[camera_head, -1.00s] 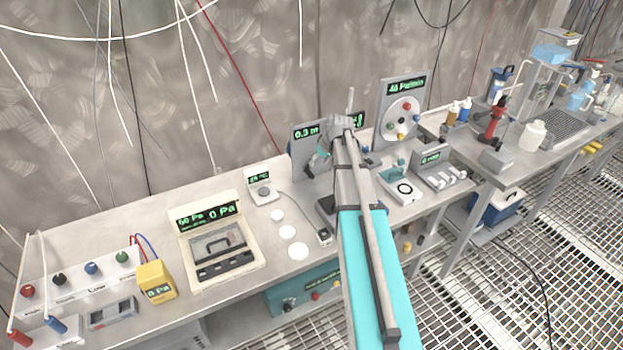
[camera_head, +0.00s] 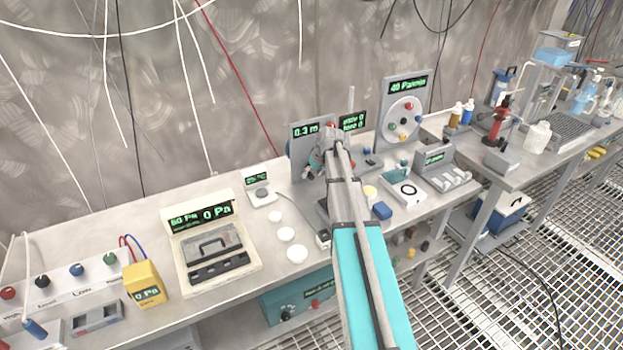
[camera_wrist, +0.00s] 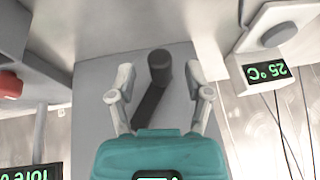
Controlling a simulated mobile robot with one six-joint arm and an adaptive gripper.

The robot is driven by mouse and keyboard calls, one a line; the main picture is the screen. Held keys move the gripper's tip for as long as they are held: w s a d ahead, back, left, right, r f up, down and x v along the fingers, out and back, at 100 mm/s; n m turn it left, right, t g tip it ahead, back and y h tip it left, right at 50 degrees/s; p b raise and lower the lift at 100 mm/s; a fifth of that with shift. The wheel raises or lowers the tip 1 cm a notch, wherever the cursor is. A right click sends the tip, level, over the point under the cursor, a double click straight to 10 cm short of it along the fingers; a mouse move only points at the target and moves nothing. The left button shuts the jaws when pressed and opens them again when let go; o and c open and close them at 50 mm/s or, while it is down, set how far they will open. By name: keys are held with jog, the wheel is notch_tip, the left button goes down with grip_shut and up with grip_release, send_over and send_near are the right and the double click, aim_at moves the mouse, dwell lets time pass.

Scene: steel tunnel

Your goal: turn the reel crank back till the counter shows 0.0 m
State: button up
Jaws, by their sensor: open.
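The grey counter panel (camera_head: 300,148) stands at the back of the bench and reads 0.3 m in green. The crank, a dark arm with an upright black knob (camera_wrist: 158,67), shows in the wrist view in front of a grey plate (camera_wrist: 92,85). My gripper (camera_wrist: 160,78) is open, with one pale finger on each side of the knob and gaps between. In the head view my gripper (camera_head: 317,162) is close in front of the counter panel, and my arm hides the crank there.
A 25 °C meter (camera_head: 261,190) stands left of my gripper, also in the wrist view (camera_wrist: 277,45). White discs (camera_head: 286,234) lie nearby.

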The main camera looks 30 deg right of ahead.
jog(key=shift+w+f, duration=0.1)
jog(key=shift+f, duration=0.15)
grip_shut()
dwell(0.3)
